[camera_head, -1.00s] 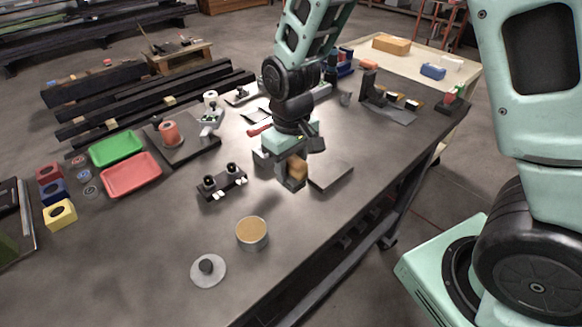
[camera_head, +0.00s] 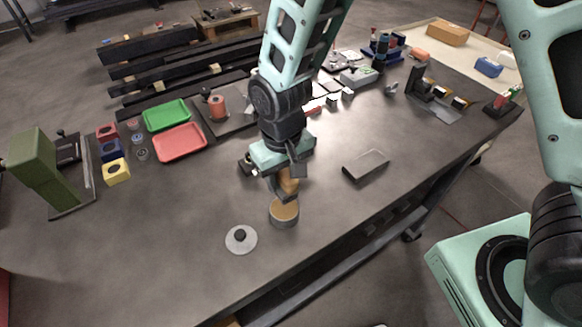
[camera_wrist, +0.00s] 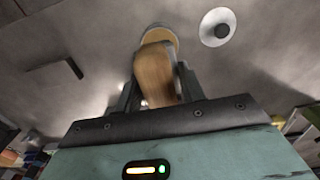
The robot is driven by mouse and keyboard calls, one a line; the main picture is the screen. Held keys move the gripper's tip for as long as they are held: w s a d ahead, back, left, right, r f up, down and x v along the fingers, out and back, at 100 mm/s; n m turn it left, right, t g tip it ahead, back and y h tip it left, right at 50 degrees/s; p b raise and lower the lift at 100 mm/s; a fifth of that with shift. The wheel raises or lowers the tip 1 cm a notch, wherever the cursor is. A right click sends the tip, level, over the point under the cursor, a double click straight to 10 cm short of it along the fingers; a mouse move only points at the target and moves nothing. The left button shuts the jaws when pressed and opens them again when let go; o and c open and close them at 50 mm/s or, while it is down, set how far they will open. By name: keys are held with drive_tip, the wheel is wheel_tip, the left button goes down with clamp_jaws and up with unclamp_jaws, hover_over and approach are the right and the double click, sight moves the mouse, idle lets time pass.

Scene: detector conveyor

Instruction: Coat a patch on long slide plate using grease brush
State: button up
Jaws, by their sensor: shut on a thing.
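My gripper (camera_head: 287,186) is shut on the wooden handle of the grease brush (camera_wrist: 154,75). The brush points down over a round tin (camera_head: 284,219) with a tan top surface. Its bristles are hidden, so I cannot tell whether they touch the grease. The tin also shows beyond the handle in the wrist view (camera_wrist: 160,28). A flat grey plate (camera_head: 366,164), which looks like the long slide plate, lies right of my gripper on the bench.
A round lid with a black knob (camera_head: 241,239) lies left of the tin. Red (camera_head: 180,142) and green (camera_head: 167,115) trays and several coloured blocks sit further left. A green upright machine (camera_head: 45,170) stands far left. The bench front is mostly clear.

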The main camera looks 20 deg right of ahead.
sight(284, 195)
drive_tip(key=shift+f+b, duration=2.2)
drive_tip(key=shift+f, duration=0.5)
drive_tip(key=shift+f, duration=0.55)
drive_tip(key=shift+r, duration=0.15)
wheel_tip(284, 195, up, 7)
drive_tip(key=p, duration=0.5)
drive_tip(key=shift+p, duration=0.35)
idle(0.6)
